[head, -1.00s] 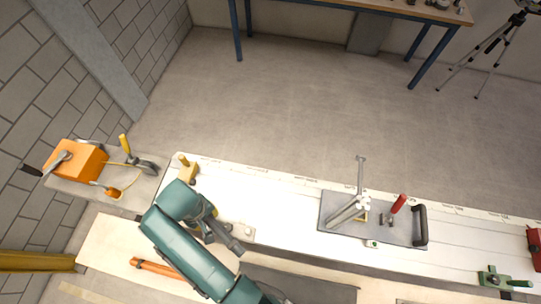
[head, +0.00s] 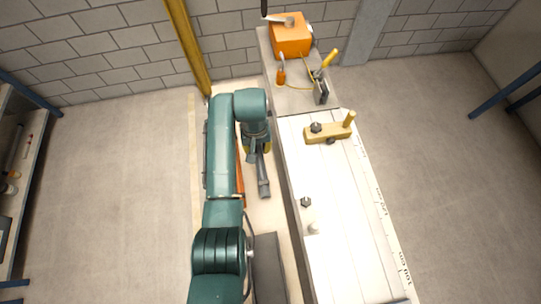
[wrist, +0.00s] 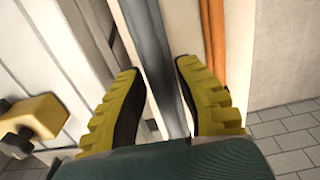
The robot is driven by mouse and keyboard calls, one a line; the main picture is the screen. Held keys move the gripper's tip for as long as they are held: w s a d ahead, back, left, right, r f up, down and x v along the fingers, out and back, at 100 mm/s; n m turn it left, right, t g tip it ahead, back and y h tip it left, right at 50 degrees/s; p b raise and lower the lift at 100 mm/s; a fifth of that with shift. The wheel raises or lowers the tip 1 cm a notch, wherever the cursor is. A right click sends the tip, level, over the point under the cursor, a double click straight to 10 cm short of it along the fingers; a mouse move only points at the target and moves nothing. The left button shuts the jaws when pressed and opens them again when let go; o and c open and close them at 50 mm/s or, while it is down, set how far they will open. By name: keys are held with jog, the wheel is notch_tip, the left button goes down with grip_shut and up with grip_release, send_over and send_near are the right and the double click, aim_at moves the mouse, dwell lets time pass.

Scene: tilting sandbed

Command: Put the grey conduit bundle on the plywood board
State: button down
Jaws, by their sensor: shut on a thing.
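My gripper (head: 257,146) is at the far end of my arm in the head view, left of the long white bed. Its yellow ribbed fingers (wrist: 157,78) are shut on the grey conduit bundle (head: 264,180). In the wrist view the bundle (wrist: 151,45) runs lengthwise between the fingers and out of the top of the picture. A pale wood-coloured strip (head: 267,216), which looks like the plywood board, lies beneath and beside the bundle. I cannot tell how high the bundle is above it.
An orange conduit (wrist: 214,45) runs close beside the grey bundle. The white bed (head: 340,200) carries a yellow clamp (head: 328,132) and dark knobs. An orange box (head: 291,36) stands at its far end. A yellow post (head: 187,45) rises at the wall.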

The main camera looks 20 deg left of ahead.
notch_tip(320, 180, down, 8)
jog(key=shift+f+b, duration=0.25)
jog(key=shift+b, duration=0.7)
jog(key=c, duration=0.8)
grip_release()
jog(key=shift+f, duration=0.15)
jog(key=shift+c, duration=0.2)
